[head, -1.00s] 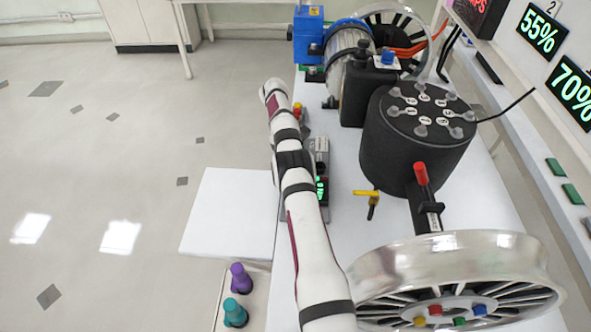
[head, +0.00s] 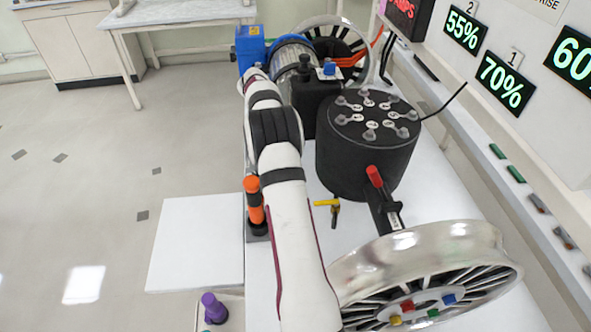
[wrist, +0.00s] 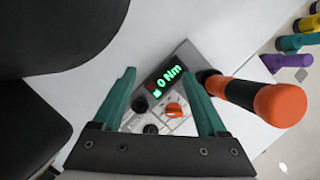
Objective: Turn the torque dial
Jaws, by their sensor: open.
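In the wrist view, a small grey panel has a black display reading "0 Nm" in green (wrist: 168,80). An orange dial (wrist: 174,110) and black knobs (wrist: 140,104) sit on the panel. My gripper (wrist: 158,74) has two green fingers spread wide and empty. The dial appears between the fingers, nearer the right one, and I see no contact. An orange-and-black handled tool (wrist: 258,98) stands beside the panel, just right of the right finger; it also shows in the head view (head: 255,200). In the head view, my arm hides the panel and gripper.
A black cylinder (head: 362,155) with several knobs on top and a silver wheel (head: 440,245) stand on the white bench. A yellow-handled piece (head: 328,203) lies near. A purple tool (head: 213,308) stands at lower left. Wall displays (head: 505,82) are at right.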

